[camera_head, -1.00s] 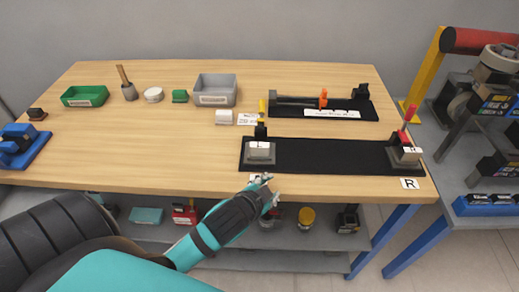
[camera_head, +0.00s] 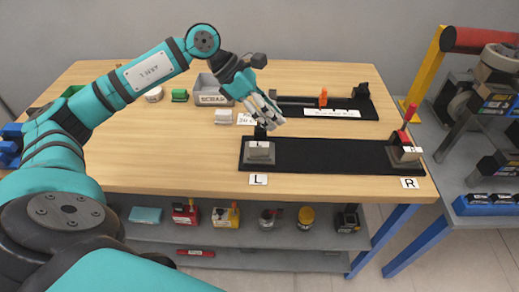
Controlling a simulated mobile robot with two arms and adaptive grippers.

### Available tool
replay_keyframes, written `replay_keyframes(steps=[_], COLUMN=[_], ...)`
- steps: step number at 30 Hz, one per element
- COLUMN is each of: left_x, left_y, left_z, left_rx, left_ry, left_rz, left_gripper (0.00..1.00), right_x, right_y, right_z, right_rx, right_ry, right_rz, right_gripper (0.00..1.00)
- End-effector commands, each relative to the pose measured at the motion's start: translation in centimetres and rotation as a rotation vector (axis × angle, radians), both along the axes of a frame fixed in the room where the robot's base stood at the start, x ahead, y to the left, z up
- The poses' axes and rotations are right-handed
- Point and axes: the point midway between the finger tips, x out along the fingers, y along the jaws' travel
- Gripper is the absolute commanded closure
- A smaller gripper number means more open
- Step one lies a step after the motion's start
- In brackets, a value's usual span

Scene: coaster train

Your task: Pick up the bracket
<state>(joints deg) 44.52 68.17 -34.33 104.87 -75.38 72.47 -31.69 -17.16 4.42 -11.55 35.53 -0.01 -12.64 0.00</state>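No part is plainly marked as the bracket. A grey block with a white top (camera_head: 260,151) sits at the left end of the long black mat (camera_head: 330,158), by a label "L". A similar light block (camera_head: 409,153) sits at the right end, by a label "R". My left gripper (camera_head: 268,114) points down to the right, above the table just behind the left block, apart from it in the picture. Its fingers partly cover the dark upright behind that block. Whether they are parted is too small to tell. My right gripper is out of view.
A second black mat (camera_head: 355,108) behind holds a dark rod and an orange clamp (camera_head: 323,97). A shelf (camera_head: 150,232) below holds small items. The table's left front is largely clear.

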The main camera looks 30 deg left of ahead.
Motion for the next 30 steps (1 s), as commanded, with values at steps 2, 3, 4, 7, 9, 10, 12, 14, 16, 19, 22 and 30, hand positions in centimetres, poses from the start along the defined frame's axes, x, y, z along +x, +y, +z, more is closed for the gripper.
replay_keyframes(steps=[2, 3, 4, 7, 9, 10, 12, 14, 16, 19, 22, 30], left_x=[-0.6, -1.0, -1.3, -2.0, -2.1, -2.0, -1.8, -1.5, -1.3, -0.8, -0.4, 0.3], left_y=[4.8, 6.5, 7.6, 9.8, 10.2, 10.2, 9.7, 9.2, 8.6, 7.9, 7.2, 6.3], left_z=[0.4, 0.5, 0.6, 0.7, 0.3, -0.1, -1.3, -2.4, -3.9, -5.9, -7.7, -10.3], left_rx=[0.161, 0.218, 0.254, 0.326, 0.345, 0.347, 0.348, 0.346, 0.345, 0.343, 0.343, 0.343], left_ry=[0.023, 0.039, 0.050, 0.078, 0.088, 0.090, 0.093, 0.092, 0.093, 0.092, 0.091, 0.087], left_rz=[0.007, 0.011, 0.013, 0.019, 0.020, 0.020, 0.018, 0.017, 0.016, 0.017, 0.017, 0.019], left_gripper=[0.67, 0.67, 0.67, 0.67, 0.67, 0.67, 0.67, 0.67, 0.67, 0.67, 0.67, 0.67], right_x=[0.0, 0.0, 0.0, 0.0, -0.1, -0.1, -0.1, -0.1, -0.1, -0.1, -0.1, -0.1], right_y=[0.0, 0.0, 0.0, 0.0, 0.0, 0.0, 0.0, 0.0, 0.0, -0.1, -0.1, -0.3], right_z=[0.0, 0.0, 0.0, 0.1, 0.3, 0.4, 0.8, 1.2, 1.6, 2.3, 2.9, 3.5], right_rx=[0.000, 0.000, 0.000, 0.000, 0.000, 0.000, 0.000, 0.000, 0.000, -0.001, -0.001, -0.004], right_ry=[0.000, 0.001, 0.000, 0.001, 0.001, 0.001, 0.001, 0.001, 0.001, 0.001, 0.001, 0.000], right_rz=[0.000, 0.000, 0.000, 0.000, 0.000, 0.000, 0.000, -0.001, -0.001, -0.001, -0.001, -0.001], right_gripper=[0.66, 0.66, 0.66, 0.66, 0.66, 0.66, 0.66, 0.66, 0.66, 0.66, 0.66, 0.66])
